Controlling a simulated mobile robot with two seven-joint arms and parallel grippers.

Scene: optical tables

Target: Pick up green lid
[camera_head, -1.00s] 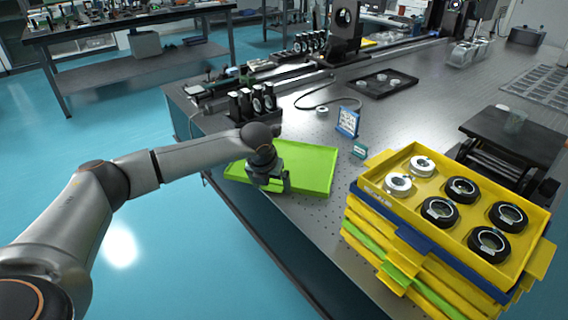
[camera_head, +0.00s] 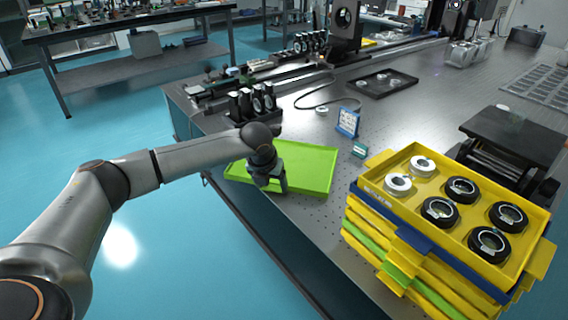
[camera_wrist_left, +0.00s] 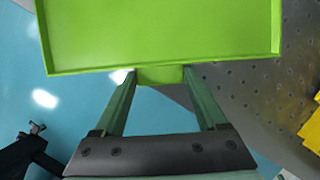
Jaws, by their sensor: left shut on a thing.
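The green lid (camera_head: 308,168) is a shallow, bright green tray-like piece with a low rim. In the head view it lies at the near left edge of the optical table. It fills the top of the left wrist view (camera_wrist_left: 160,35), where a small tab on its near rim sits between the fingers. My left gripper (camera_head: 268,182) is at the lid's near left edge, and its fingers (camera_wrist_left: 160,80) are shut on that tab. My right gripper is not in view.
A stack of yellow, blue and green trays (camera_head: 400,225) stands at the right, its top tray holding several ring-shaped parts. Small blue signs (camera_head: 347,122) stand behind the lid. Black mounted optics (camera_head: 252,100) stand at the far left of the table (camera_head: 300,215).

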